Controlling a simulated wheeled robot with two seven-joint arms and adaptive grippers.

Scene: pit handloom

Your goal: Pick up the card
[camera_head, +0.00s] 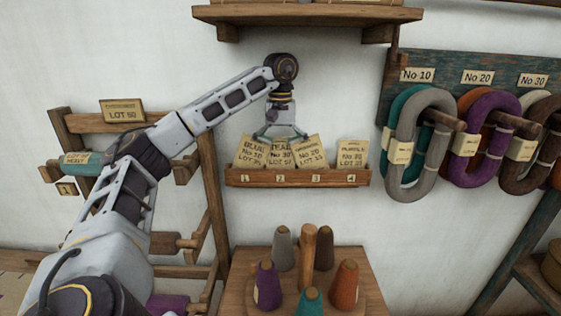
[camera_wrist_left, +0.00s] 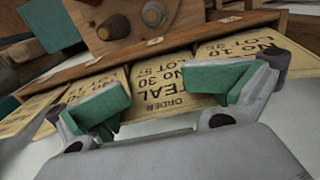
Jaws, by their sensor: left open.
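A wooden card rack (camera_head: 262,181) on the wall has numbered slots 1 to 4, each with a tan card. The card in slot 2 (camera_head: 281,157) reads TEAL No 30; it also shows in the left wrist view (camera_wrist_left: 163,82), upside down. A BLUE No 10 card (camera_head: 250,154) stands to its left, a No 20 card (camera_head: 311,152) to its right, and a No 30 card (camera_head: 351,157) in slot 4. My left gripper (camera_head: 281,138) is open over the top of the TEAL card, its green pads (camera_wrist_left: 165,97) spread to either side. Contact cannot be told.
A wooden shelf (camera_head: 306,14) is above my left gripper. Below the rack, a wooden stand (camera_head: 240,287) holds several yarn cones. Yarn hanks hang from a pegboard (camera_head: 446,62) at right. A wooden frame (camera_head: 211,205) stands beside my left arm.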

